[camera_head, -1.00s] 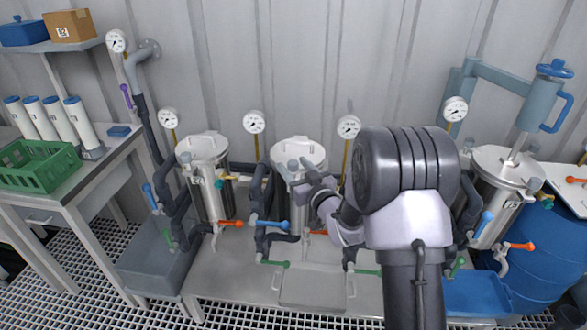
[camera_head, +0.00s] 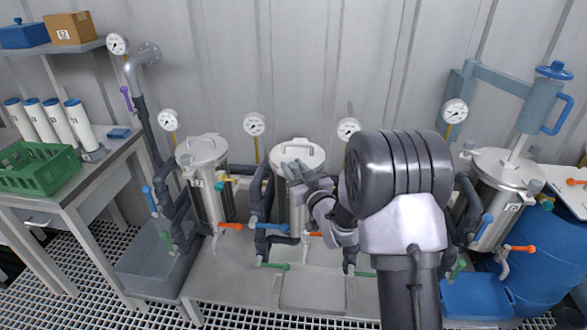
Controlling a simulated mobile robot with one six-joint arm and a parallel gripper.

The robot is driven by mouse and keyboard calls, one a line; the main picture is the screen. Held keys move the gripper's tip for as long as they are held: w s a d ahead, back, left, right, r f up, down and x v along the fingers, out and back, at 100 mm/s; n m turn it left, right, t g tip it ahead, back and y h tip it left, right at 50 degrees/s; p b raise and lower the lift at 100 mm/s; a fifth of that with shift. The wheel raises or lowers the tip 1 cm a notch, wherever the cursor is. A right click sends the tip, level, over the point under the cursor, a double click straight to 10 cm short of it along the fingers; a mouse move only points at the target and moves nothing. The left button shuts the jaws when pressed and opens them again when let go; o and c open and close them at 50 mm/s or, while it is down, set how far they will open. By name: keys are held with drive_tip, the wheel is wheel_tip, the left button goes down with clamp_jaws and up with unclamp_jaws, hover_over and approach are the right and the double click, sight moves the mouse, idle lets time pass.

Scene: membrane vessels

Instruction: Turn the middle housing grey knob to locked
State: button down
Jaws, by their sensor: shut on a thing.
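The middle housing (camera_head: 290,152) is a steel vessel with a pale lid and a handle on top, standing at the centre of the bench. My gripper (camera_head: 297,168) reaches in from the right, at the upper front of this housing just below the lid rim. It is shut on the grey knob there. The fingers cover the knob, so its angle cannot be told. My arm hides the right side of the housing.
A blue lever (camera_head: 270,226) and an orange lever (camera_head: 314,234) sit low by the middle housing. The left housing (camera_head: 208,190) and right housing (camera_head: 497,205) stand to either side. Gauges (camera_head: 254,124) rise behind. Green levers (camera_head: 275,266) lie along the bench front.

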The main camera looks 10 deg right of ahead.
drive_tip(key=m+h, duration=0.2)
drive_tip(key=h, duration=0.1)
drive_tip(key=m+h, duration=0.2)
drive_tip(key=h, duration=0.2)
drive_tip(key=shift+a+m+b, duration=0.2)
drive_tip(key=shift+m+b, duration=0.1)
drive_tip(key=m+g+h, duration=0.1)
drive_tip(key=m+h, duration=0.1)
drive_tip(key=h, duration=0.1)
drive_tip(key=m+g+h, duration=0.1)
drive_tip(key=m+h, duration=0.1)
drive_tip(key=h, duration=0.1)
drive_tip(key=shift+h, duration=0.3)
drive_tip(key=m+g+h, duration=0.5)
drive_tip(key=g, duration=0.1)
drive_tip(key=shift+m+h, duration=0.4)
drive_tip(key=shift+m+g+h, duration=0.9)
drive_tip(key=shift+m+g, duration=0.5)
drive_tip(key=shift+g, duration=1.1)
drive_tip(key=c, duration=1.1)
unclamp_jaws()
drive_tip(key=shift+d, duration=0.15)
drive_tip(key=shift+o, duration=0.2)
